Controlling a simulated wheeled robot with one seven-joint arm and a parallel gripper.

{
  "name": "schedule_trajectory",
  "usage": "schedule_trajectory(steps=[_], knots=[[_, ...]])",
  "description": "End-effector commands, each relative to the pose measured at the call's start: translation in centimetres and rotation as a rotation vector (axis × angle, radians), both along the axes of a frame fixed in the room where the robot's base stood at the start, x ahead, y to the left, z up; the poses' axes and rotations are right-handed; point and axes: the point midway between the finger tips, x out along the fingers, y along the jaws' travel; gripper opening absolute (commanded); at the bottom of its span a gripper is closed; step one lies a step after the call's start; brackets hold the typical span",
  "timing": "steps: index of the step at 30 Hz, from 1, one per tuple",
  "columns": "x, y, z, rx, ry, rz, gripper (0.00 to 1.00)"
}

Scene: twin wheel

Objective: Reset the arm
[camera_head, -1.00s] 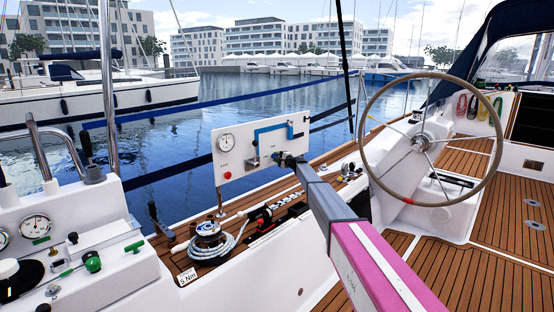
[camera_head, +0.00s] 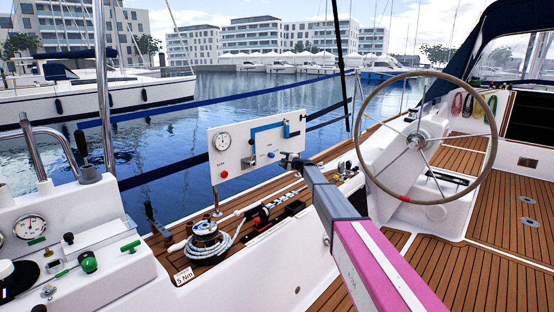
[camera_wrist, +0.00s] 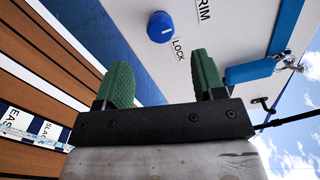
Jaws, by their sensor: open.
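My gripper (camera_head: 290,162) is at the end of my arm, just in front of the lower right part of the white panel (camera_head: 228,166) in the head view. In the wrist view its two green fingers (camera_wrist: 164,80) stand apart with nothing between them. A blue knob (camera_wrist: 160,27) labelled LOCK sits on the panel beyond the gap, apart from the fingers. It also shows in the head view (camera_head: 271,155), left of the gripper. A blue lever (camera_wrist: 250,71) lies right of the fingers in the wrist view.
A steering wheel (camera_head: 362,124) stands right of my arm. A winch with rope (camera_head: 205,236) sits on the deck below the panel. A console with gauges (camera_head: 110,273) and a bent steel rail (camera_head: 31,146) are at left. Wooden deck lies open at right.

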Motion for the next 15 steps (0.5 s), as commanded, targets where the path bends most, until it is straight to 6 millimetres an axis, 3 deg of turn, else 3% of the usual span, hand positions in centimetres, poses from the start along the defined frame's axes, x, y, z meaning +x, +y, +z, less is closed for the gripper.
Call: schedule_trajectory(steps=[6, 15], knots=[[-1.9, -2.4, 0.0, 0.000, 0.000, -0.001, 0.63], [-1.9, -2.5, 0.0, 0.000, 0.000, 0.000, 0.63]])
